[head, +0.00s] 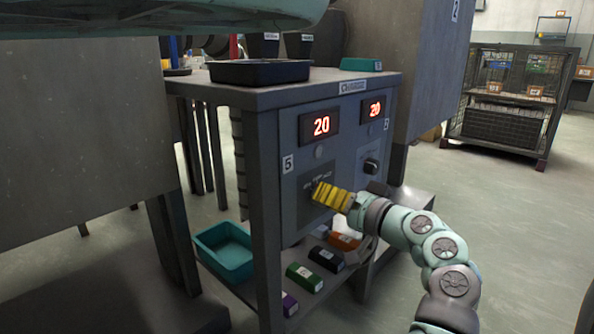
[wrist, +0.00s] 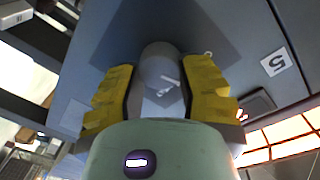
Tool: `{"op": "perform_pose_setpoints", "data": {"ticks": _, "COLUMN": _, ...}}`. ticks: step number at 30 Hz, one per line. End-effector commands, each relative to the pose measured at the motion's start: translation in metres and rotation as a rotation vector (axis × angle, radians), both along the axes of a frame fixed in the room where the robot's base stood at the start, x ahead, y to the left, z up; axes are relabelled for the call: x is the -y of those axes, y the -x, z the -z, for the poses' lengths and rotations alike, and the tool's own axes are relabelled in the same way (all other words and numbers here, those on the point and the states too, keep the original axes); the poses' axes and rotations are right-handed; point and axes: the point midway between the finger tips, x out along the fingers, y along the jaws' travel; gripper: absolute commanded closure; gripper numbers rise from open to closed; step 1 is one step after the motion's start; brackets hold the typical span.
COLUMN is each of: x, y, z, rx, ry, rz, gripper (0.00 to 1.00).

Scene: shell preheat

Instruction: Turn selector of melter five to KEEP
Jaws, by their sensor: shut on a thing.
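The control panel (head: 300,215) has two melter columns. My gripper (wrist: 160,88) is shut on this knob. The label 5 (wrist: 275,61) is to the right there. The position words are too small or hidden to read.
A second selector knob (head: 371,166) sits to the right, below another display (head: 375,108) reading 20. A black tray (head: 260,71) lies on top of the unit. A teal bin (head: 226,250) and several coloured boxes rest on the lower shelf.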

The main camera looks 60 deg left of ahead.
Motion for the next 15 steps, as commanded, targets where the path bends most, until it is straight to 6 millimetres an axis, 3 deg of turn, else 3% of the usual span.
{"op": "perform_pose_setpoints", "data": {"ticks": 1, "x": 0.0005, "y": -0.0007, "z": -0.0080, "rx": -0.040, "ry": 0.003, "rz": 0.001, "gripper": 0.98}}
{"op": "perform_pose_setpoints", "data": {"ticks": 15, "x": 0.0000, "y": -0.0007, "z": -0.0032, "rx": -0.248, "ry": 0.053, "rz": -0.001, "gripper": 0.98}}
